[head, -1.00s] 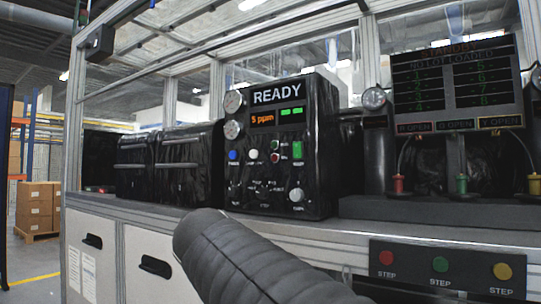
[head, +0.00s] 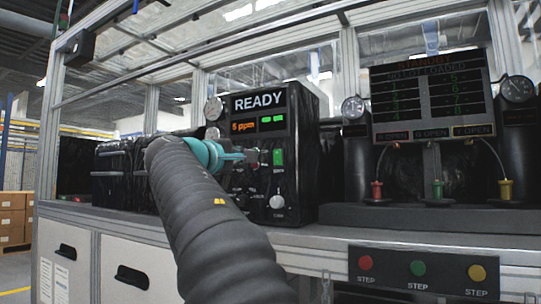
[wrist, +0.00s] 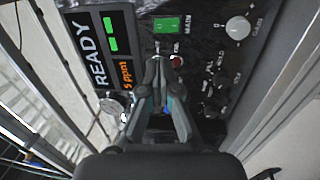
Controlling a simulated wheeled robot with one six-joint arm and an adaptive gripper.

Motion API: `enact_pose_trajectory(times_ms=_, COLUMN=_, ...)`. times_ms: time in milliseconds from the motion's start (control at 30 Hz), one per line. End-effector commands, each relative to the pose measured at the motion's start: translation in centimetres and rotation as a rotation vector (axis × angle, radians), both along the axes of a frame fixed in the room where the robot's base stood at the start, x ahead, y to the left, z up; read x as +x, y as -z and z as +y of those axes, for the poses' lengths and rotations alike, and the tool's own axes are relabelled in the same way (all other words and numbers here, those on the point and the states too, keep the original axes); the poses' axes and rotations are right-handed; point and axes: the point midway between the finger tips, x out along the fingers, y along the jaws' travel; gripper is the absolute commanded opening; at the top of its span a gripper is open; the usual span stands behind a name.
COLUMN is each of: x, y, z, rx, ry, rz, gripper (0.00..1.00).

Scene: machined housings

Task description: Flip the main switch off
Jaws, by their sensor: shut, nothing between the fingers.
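The main switch (head: 278,157) is a lit green rocker on the front of a black control box (head: 309,150). In the wrist view the switch (wrist: 166,24) has the label MAIN beside it. My gripper (head: 243,156) is in front of the box, left of the switch in the head view. Its fingers are closed together and empty. In the wrist view my gripper's tips (wrist: 159,62) point toward the panel, just below the switch and apart from it in the picture. The box reads READY and 5 ppm, with two green lights on.
A white knob (head: 277,202) is below the switch. A red button (wrist: 177,61) is close beside my fingertips. Gauges (head: 213,108) are on the box's left side. A STANDBY board (head: 432,95) and red, green and yellow STEP buttons (head: 418,268) are to the right.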

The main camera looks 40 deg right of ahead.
Motion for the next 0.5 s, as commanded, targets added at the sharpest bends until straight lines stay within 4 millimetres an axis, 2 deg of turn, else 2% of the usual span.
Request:
enact_pose_trajectory(times_ms=133, x=0.2, y=-0.1, z=-0.5, rx=0.001, ry=0.001, rz=0.000, gripper=0.00)
enact_pose_trajectory(times_ms=267, x=0.8, y=-0.3, z=-2.0, rx=0.001, ry=0.003, rz=0.001, gripper=0.00)
enact_pose_trajectory(times_ms=500, x=2.4, y=-0.9, z=-6.1, rx=0.003, ry=0.004, rz=0.001, gripper=0.00)
